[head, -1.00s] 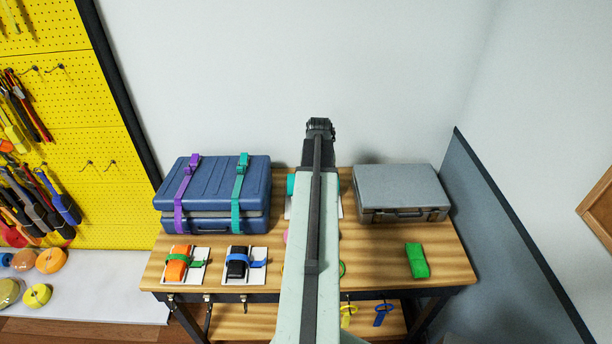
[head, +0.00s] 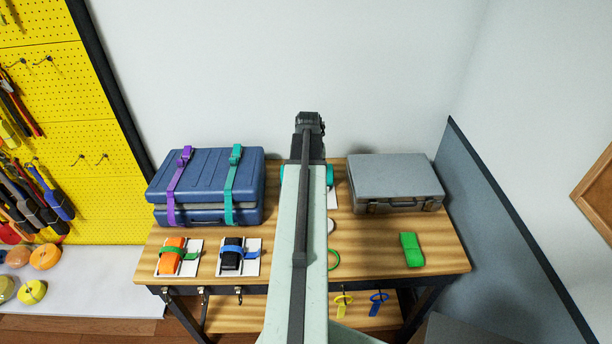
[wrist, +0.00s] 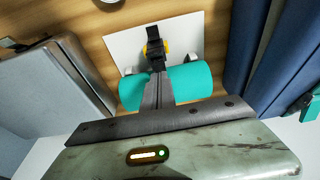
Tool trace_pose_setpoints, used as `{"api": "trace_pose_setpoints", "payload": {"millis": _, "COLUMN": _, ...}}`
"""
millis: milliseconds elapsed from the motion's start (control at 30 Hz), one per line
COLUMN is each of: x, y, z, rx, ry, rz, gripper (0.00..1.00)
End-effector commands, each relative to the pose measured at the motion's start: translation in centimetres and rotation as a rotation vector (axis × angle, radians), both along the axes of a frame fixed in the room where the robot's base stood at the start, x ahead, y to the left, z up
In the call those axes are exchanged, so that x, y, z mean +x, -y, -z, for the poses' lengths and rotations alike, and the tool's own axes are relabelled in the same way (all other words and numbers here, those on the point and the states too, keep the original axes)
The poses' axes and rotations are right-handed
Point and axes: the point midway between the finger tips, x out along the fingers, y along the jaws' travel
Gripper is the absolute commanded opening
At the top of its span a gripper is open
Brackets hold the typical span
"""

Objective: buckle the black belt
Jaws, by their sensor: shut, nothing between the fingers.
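In the wrist view the black belt (wrist: 154,34) runs up over a white board, with a yellow buckle part (wrist: 167,46) showing around it. The belt lies at a teal roll (wrist: 193,84) on the board (wrist: 118,47). My gripper (wrist: 158,76) is shut and empty, its grey fingers over the middle of the roll at the belt's near end. I cannot tell whether they touch the belt. The fingers hide part of the belt and roll. In the head view my arm covers the belt, and only the ends of the teal roll (head: 329,175) show.
A blue suitcase (head: 204,180) with purple and teal straps stands left, a grey case (head: 395,178) right. Boards with an orange roll (head: 170,252) and a black roll (head: 232,252) lie at the front left. A green block (head: 411,250) lies front right. Bare wood surrounds it.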

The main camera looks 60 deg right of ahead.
Motion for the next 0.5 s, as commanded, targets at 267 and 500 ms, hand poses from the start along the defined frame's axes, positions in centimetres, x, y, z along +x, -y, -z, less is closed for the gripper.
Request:
{"api": "trace_pose_setpoints", "payload": {"millis": 267, "x": -0.3, "y": -1.0, "z": -7.4, "rx": -0.004, "ry": 0.006, "rz": -0.004, "gripper": 0.0}}
{"api": "trace_pose_setpoints", "payload": {"millis": 500, "x": -0.6, "y": -2.2, "z": -10.4, "rx": -0.005, "ry": 0.006, "rz": -0.008, "gripper": 0.0}}
